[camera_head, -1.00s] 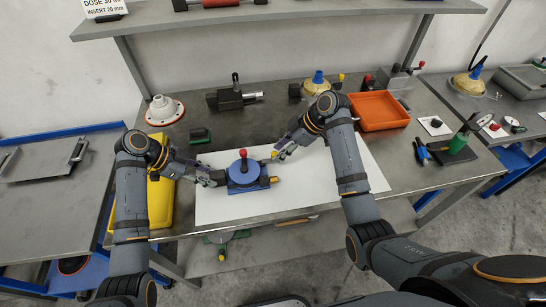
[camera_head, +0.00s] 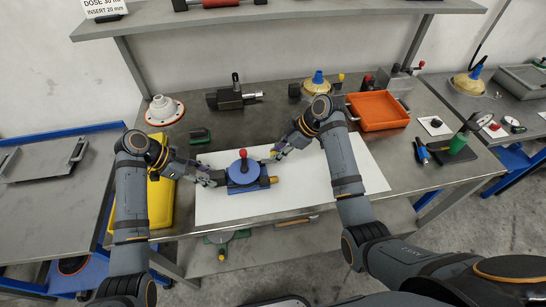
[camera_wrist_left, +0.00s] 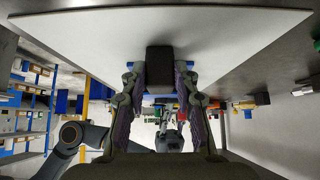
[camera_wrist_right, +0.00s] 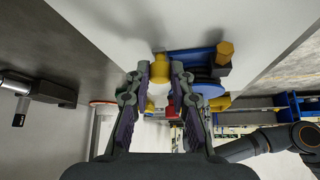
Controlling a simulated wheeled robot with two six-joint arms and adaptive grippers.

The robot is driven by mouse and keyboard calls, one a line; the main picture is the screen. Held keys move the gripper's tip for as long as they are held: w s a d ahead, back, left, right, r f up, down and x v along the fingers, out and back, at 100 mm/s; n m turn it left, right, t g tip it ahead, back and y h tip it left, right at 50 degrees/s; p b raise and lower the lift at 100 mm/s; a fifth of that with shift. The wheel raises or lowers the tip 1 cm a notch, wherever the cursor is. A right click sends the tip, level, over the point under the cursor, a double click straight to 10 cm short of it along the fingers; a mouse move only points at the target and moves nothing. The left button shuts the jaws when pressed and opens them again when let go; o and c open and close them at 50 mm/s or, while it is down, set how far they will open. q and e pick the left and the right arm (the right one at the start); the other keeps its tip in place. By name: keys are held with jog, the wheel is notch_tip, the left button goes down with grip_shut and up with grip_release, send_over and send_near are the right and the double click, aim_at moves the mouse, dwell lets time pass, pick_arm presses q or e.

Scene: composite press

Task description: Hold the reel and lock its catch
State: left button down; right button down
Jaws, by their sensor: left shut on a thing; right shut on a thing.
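The blue reel (camera_head: 243,178) with a red-knobbed post sits on the white sheet (camera_head: 318,184). My left gripper (camera_head: 213,178) is at its left side, shut on a dark block-like grip (camera_wrist_left: 160,66) that fills the gap between the fingers in the left wrist view. My right gripper (camera_head: 276,153) is at the reel's upper right. In the right wrist view it is shut on a yellow catch piece (camera_wrist_right: 160,68). A second yellow knob (camera_wrist_right: 224,50) stands beside it, clear of the fingers. The catch's exact position is partly hidden by the fingers.
A yellow tray (camera_head: 160,205) lies left of the sheet, partly behind my left arm. An orange tray (camera_head: 378,111) stands at the back right. A dark clamp-like tool (camera_head: 232,98) and a white flanged cone (camera_head: 164,110) are at the back. The sheet's right side is clear.

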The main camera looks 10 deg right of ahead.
jog(key=shift+a, duration=1)
jog(key=c, duration=1.1)
grip_release()
jog(key=v, duration=1.2)
